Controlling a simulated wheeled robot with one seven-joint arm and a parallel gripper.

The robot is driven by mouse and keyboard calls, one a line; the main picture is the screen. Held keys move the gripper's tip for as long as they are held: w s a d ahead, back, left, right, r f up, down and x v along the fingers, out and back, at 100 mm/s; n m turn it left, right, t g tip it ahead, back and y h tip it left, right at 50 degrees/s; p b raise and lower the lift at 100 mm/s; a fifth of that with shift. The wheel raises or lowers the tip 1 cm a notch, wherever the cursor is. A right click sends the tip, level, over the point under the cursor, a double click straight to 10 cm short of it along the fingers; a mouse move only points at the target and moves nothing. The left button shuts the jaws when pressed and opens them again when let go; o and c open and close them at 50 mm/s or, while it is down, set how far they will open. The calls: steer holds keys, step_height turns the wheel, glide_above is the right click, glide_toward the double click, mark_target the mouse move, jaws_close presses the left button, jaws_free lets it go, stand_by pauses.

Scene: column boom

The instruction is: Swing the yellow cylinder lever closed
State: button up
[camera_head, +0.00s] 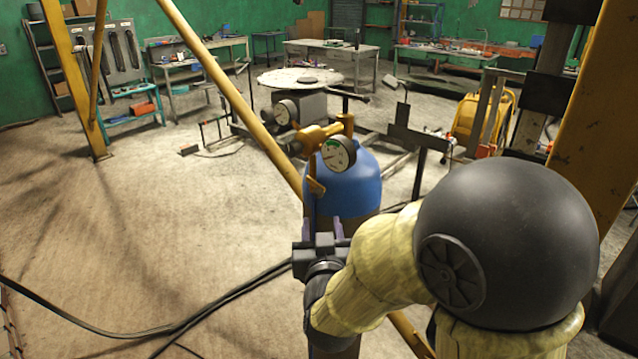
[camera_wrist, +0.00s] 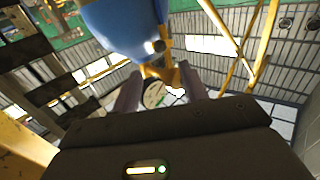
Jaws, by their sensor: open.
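The blue cylinder (camera_head: 346,188) stands upright beyond my gripper in the head view, with a yellow valve (camera_head: 318,135) and round gauge (camera_head: 338,154) on top. In the wrist view the picture is inverted: the blue cylinder (camera_wrist: 122,28) hangs from the top, with yellow valve parts (camera_wrist: 166,73) and the gauge (camera_wrist: 154,94) below it. My gripper (camera_head: 323,226) is open, in front of the cylinder's lower part. In the wrist view the gripper's purple fingers (camera_wrist: 161,85) stand apart, either side of the gauge; contact cannot be told.
A yellow diagonal beam (camera_head: 222,84) slants down to the cylinder's left side. A grey machine with a round top (camera_head: 300,78) stands behind. Black cables (camera_head: 195,320) cross the floor at lower left. Open floor lies left; workbenches (camera_head: 335,50) line the back wall.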

mark_target(318, 196)
steer(key=w+p, duration=0.1)
steer(key=w, duration=0.3)
steer(key=w+p, duration=0.2)
steer(key=w, duration=0.2)
steer(key=w+a+p, duration=0.1)
steer(key=w+p, duration=0.1)
steer(key=w, duration=0.2)
steer(key=shift+w+a, duration=0.1)
steer(key=c, duration=0.8)
steer(key=shift+r, duration=0.1)
